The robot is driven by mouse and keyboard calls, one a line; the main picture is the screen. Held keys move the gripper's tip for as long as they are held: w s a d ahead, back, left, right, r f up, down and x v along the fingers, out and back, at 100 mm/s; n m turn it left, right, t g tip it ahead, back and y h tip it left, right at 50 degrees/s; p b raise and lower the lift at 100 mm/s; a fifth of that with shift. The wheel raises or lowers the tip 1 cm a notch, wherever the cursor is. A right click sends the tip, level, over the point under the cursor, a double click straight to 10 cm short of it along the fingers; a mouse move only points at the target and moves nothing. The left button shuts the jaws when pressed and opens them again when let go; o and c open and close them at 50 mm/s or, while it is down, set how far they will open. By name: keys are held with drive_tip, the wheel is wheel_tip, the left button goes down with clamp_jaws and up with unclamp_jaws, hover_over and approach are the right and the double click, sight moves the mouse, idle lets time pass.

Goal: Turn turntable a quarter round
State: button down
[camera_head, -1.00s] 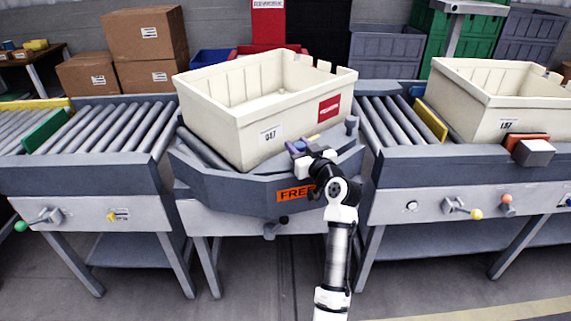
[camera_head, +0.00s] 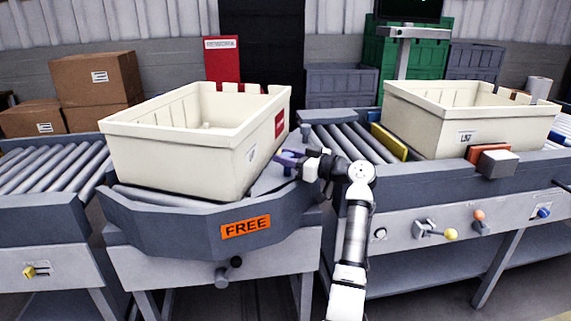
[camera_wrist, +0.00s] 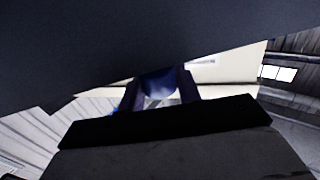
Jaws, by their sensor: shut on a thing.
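The turntable (camera_head: 160,232) is a grey roller platform with an orange FREE sign (camera_head: 247,228) on its front. A cream bin (camera_head: 180,150) sits on it at an angle, one corner towards me, its red label on the right-hand face. My gripper (camera_head: 286,160) is at the turntable's right edge, close beside the bin. Its dark purple fingers (camera_wrist: 160,92) are shut on a small rounded blue-grey knob (camera_wrist: 158,84) in the wrist view. The knob's base and its join to the turntable are hidden.
A roller conveyor (camera_head: 50,165) adjoins on the left and another (camera_head: 345,142) on the right, with a second cream bin (camera_head: 430,125) on it. A red block (camera_head: 482,153) and levers are on the right conveyor's front. Cardboard boxes (camera_head: 95,80) stand behind.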

drive_tip(key=shift+w+d+n+g+y, duration=0.3)
drive_tip(key=shift+w+d+g, duration=0.1)
drive_tip(key=shift+w, duration=0.2)
drive_tip(key=shift+a, duration=0.1)
drive_tip(key=c, duration=1)
unclamp_jaws()
drive_tip(key=b+v, duration=0.1)
drive_tip(key=v, duration=1.3)
